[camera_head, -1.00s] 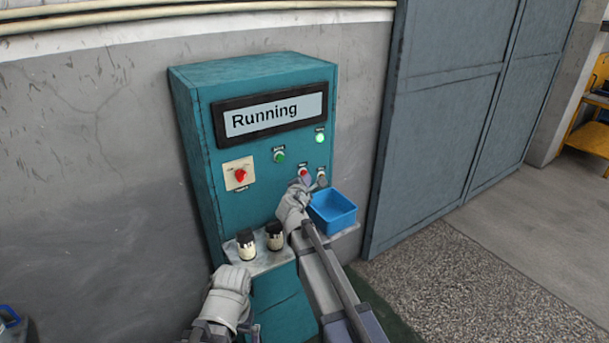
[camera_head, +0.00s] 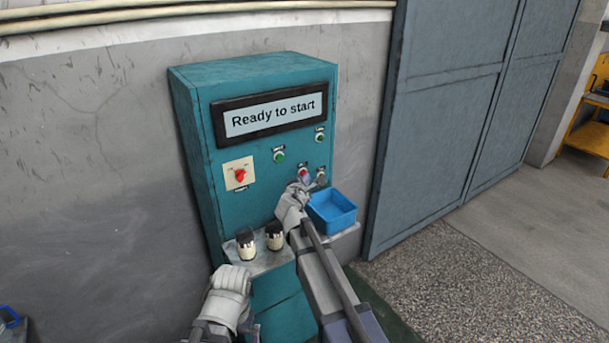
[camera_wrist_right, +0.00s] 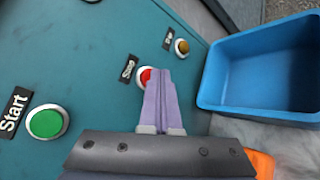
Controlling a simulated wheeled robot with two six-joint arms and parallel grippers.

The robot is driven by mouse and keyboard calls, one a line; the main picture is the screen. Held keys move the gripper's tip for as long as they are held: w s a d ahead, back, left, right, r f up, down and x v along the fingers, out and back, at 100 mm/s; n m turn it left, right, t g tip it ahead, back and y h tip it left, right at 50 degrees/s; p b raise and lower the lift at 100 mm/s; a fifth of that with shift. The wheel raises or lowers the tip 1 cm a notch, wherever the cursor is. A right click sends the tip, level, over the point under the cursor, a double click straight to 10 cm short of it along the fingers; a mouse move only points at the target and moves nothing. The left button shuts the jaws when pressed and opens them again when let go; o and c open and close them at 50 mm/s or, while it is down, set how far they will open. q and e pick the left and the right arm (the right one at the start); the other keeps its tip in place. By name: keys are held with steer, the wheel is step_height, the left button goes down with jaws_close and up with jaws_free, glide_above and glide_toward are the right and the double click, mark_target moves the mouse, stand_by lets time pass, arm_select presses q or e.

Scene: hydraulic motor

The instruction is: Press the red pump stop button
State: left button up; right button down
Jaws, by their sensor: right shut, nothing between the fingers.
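The red stop button (camera_head: 303,171) sits on the front of the teal cabinet (camera_head: 188,150), left of a small dark control. In the right wrist view the red button (camera_wrist_right: 145,74) is labelled "Stop" and partly covered by my fingers. My right gripper (camera_head: 304,183) is shut and empty, its tips at the button; I cannot tell whether they touch it. It also shows in the right wrist view (camera_wrist_right: 158,72). The cabinet screen (camera_head: 275,115) reads "Ready … start". My left gripper (camera_head: 230,283) is low in front of the cabinet; its fingers are not clear.
A green start button (camera_wrist_right: 46,122) lies left of the stop button. A red rotary switch (camera_head: 240,175) is further left. A blue bin (camera_head: 333,211) stands on the ledge close to my right gripper. Two dark-topped cylinders (camera_head: 246,245) (camera_head: 274,236) stand on the ledge's left part.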

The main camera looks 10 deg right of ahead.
steer(key=shift+s+d, duration=0.2)
steer(key=shift+s, duration=0.5)
steer(key=s, duration=0.1)
steer(key=s+d, duration=0.1)
steer(key=s, duration=0.2)
steer(key=shift+s+d, duration=0.35)
steer(key=shift+d, duration=0.05)
stand_by(0.4)
steer(key=s+a+f+m+g+y, duration=0.1)
steer(key=s+a+f+m+g, duration=0.3)
steer(key=s, duration=0.7)
steer(key=s+a+f+m+g+y, duration=0.2)
steer(key=s+a+f+m+g, duration=0.3)
steer(key=s, duration=0.6)
steer(key=s+a+f+m+g+y, duration=0.2)
steer(key=s+a+f+m+g, duration=0.3)
steer(key=s, duration=0.7)
step_height(320, 180, down, 3)
steer(key=shift+a+r+m, duration=0.1)
steer(key=shift+a+m, duration=0.8)
steer(key=shift+a, duration=0.3)
